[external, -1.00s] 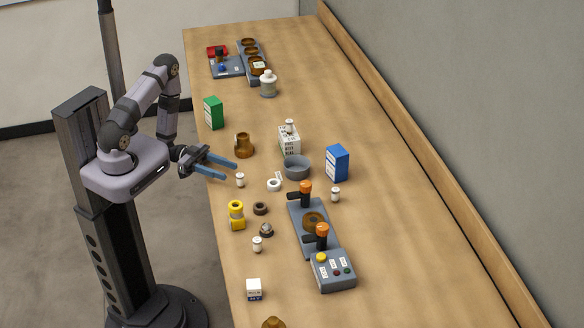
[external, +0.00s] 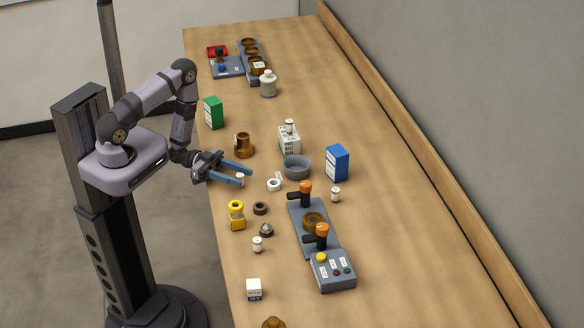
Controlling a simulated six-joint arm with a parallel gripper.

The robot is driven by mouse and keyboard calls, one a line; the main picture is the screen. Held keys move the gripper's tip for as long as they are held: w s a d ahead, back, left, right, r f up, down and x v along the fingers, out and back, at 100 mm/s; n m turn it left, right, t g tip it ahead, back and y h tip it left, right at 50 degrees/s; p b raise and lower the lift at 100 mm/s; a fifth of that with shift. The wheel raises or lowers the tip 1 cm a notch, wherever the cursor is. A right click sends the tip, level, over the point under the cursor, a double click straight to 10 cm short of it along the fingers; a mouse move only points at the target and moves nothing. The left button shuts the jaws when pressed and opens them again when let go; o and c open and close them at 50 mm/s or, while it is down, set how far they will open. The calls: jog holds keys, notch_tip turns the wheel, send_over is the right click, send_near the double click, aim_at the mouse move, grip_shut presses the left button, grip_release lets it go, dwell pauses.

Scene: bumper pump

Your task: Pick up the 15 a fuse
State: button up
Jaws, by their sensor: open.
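Several small white cylinders with dark markings look like fuses; their ratings are too small to read, so I cannot tell which is the 15 A fuse. One white cylinder (external: 240,178) stands near the table's left edge, partly hidden by my gripper. My gripper (external: 246,176) is open, with its blue fingers at this cylinder, seemingly on either side of it; I cannot tell whether they touch it. Other such cylinders stand at the front left (external: 257,244), right of the grey base (external: 336,194), and on the white printed box (external: 289,126).
A white ring (external: 274,185), a grey bowl (external: 297,167) and a brown fitting (external: 244,145) are close to my gripper. Yellow parts (external: 237,216) and a dark ring (external: 260,208) lie in front. A blue box (external: 337,163) stands farther right. The table's right side is clear.

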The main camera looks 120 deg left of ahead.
aim_at(239, 175)
jog(key=shift+w, duration=0.45)
jog(key=shift+c, duration=0.7)
grip_shut()
jog(key=shift+r, duration=0.2)
jog(key=shift+r, duration=4.8)
